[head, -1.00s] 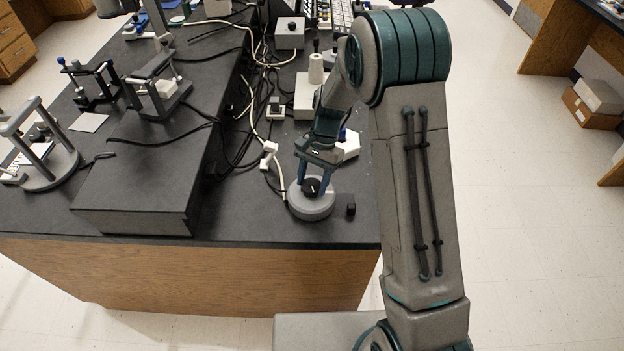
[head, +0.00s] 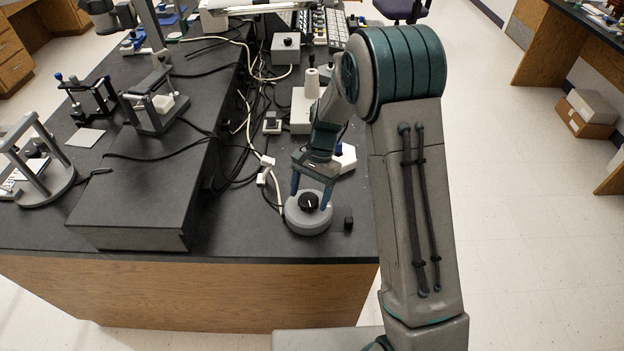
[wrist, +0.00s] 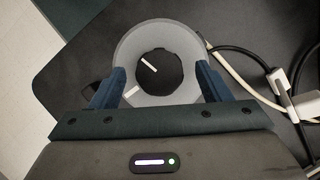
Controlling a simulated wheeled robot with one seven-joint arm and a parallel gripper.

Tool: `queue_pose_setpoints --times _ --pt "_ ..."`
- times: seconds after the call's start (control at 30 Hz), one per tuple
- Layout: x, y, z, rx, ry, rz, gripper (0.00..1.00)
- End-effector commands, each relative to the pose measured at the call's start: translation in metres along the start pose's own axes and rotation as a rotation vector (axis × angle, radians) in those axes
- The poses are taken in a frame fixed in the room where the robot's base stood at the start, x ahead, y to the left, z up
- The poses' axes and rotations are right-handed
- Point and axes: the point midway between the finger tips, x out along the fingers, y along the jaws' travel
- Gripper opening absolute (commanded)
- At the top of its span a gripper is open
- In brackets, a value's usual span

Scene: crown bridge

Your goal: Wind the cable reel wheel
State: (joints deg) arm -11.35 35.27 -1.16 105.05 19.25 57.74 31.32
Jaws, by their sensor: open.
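A round light-grey device (head: 306,224) stands near the front edge of the dark bench, with a black knob (head: 309,201) on top bearing a white line. I take it to be the cable reel wheel, though no wound cable shows on it. In the wrist view its grey ring (wrist: 165,35) surrounds the black knob (wrist: 160,70), whose white line slants. My gripper (head: 310,199) is open above it, with one finger on each side of the knob. In the wrist view both fingers of my gripper (wrist: 162,84) overlap the ring, apart from the knob; their height above it is unclear.
A small black block (head: 348,224) is right of the device. A white unit (head: 344,158) stands behind it. Cables (head: 240,150) run along the left beside a raised dark platform (head: 150,200). The bench's front edge is close.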

Motion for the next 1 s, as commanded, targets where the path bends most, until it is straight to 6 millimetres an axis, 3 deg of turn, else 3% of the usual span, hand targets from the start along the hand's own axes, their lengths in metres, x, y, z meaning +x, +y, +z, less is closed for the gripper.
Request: queue_pose_setpoints --times 0.6,0.8,1.0 --pt "-0.119 0.000 -0.001 0.000 0.004 -0.003 0.70" --pt "-0.134 0.000 0.000 0.001 0.002 -0.001 0.70" --pt "-0.135 0.000 0.000 0.001 0.002 -0.001 0.70"
